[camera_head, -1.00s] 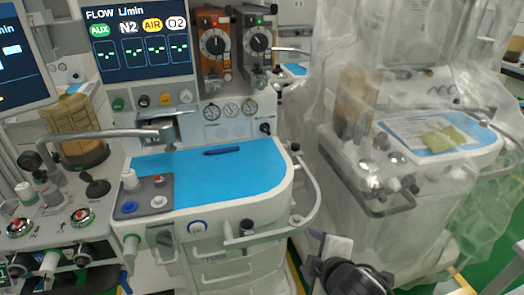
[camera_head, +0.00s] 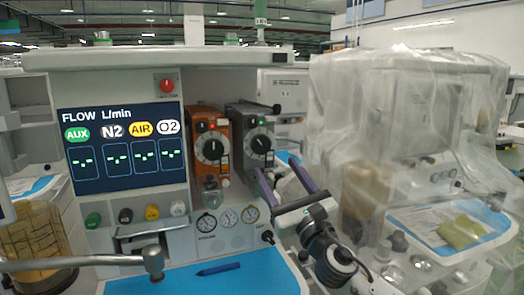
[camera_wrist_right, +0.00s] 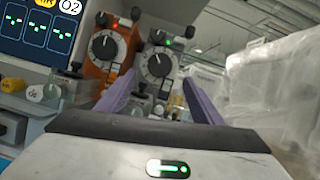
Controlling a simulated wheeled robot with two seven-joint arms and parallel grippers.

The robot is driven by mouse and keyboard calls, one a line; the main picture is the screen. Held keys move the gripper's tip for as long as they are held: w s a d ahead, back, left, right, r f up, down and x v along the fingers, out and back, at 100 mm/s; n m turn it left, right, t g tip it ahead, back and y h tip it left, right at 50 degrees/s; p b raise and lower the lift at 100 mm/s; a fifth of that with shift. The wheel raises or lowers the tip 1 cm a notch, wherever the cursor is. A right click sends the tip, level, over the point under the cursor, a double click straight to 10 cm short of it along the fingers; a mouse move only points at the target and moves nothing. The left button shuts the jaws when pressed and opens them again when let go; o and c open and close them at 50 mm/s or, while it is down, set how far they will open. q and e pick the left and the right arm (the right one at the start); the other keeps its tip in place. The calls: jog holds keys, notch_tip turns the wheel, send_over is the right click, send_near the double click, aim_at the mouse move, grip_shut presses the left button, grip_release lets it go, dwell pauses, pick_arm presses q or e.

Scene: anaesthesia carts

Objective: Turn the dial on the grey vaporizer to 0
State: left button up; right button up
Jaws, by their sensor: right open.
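The grey vaporizer (camera_head: 246,124) stands on the front of the anaesthesia cart, just right of the orange vaporizer (camera_head: 209,126). Its round black dial (camera_head: 261,144) has a white pointer; the numbers are too small to read. My right gripper (camera_head: 277,174) is open and empty, in front of and just below the grey vaporizer. In the right wrist view the grey vaporizer's dial (camera_wrist_right: 159,64) shows between and beyond the two purple fingers, apart from them. The orange vaporizer's dial (camera_wrist_right: 104,45) is left of the fingers. My left gripper is out of view.
The flow screen (camera_head: 124,148) is left of the vaporizers. Gauges (camera_head: 228,219) sit below them. A blue worktop (camera_head: 170,281) with a pen (camera_head: 218,269) lies in front. A plastic-covered cart (camera_head: 408,130) stands close on the right.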

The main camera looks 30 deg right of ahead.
aim_at(263, 147)
jog(key=p+x, duration=0.1)
jog(key=x, duration=0.7)
jog(key=c, duration=1.1)
